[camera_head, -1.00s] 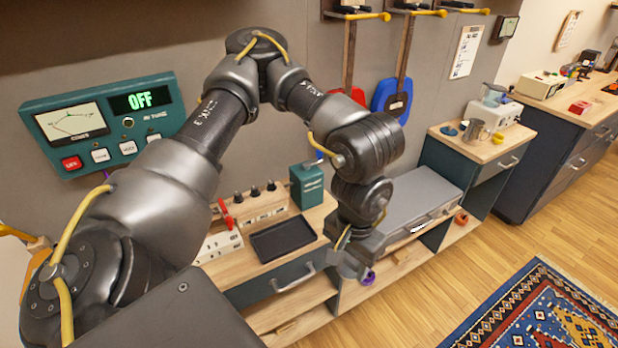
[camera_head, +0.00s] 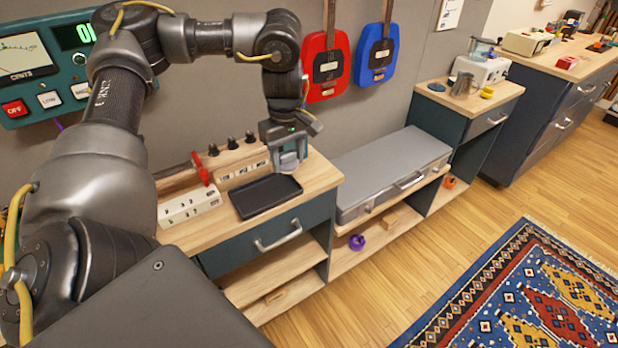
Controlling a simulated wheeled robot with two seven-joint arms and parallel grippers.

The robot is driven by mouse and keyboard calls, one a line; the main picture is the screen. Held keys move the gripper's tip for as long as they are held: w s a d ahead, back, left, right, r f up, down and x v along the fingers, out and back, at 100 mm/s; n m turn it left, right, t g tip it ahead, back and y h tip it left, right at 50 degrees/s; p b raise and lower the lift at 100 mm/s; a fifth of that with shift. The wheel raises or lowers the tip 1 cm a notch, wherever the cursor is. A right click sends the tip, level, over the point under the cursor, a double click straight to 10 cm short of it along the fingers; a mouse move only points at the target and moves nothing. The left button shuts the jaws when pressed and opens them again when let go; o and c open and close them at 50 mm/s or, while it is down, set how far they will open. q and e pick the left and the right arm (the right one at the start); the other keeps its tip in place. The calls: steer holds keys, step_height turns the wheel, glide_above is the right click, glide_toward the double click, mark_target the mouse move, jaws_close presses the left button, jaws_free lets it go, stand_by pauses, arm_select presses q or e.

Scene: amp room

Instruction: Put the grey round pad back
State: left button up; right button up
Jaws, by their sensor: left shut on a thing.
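My left gripper (camera_head: 289,158) is over the back right corner of the wooden bench top (camera_head: 318,179), right of the black tray (camera_head: 265,195). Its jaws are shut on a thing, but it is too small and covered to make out. I cannot pick out the grey round pad for certain anywhere. A teal box at this corner is mostly hidden by the gripper; I cannot tell whether they touch. My right gripper is out of view.
A white socket strip (camera_head: 190,207) and a row of black knobs (camera_head: 232,144) are left of and behind the tray. A grey case (camera_head: 390,165) lies to the right. A purple ring (camera_head: 357,242) is on the low shelf. The rug (camera_head: 520,300) and floor are clear.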

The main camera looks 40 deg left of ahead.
arm_select(q)
steer(key=shift+w+a+f, duration=0.1)
steer(key=shift+w+f, duration=0.05)
steer(key=shift+w, duration=0.2)
steer(key=w+a+f, duration=0.3)
steer(key=w+f, duration=0.2)
steer(key=w, duration=0.3)
glide_above(309, 174)
step_height(309, 174, down, 4)
steer(key=shift+d+f, duration=0.1)
steer(key=shift+d, duration=0.05)
steer(key=shift+f, duration=0.3)
step_height(309, 174, down, 2)
steer(key=shift+w+f+p, duration=0.1)
steer(key=shift+f+p, duration=0.1)
steer(key=shift+p, duration=0.35)
steer(key=shift+f, duration=0.4)
steer(key=o, duration=1)
steer(key=shift+o, duration=0.2)
steer(key=shift+r, duration=0.2)
step_height(309, 174, up, 12)
steer(key=shift+b, duration=0.35)
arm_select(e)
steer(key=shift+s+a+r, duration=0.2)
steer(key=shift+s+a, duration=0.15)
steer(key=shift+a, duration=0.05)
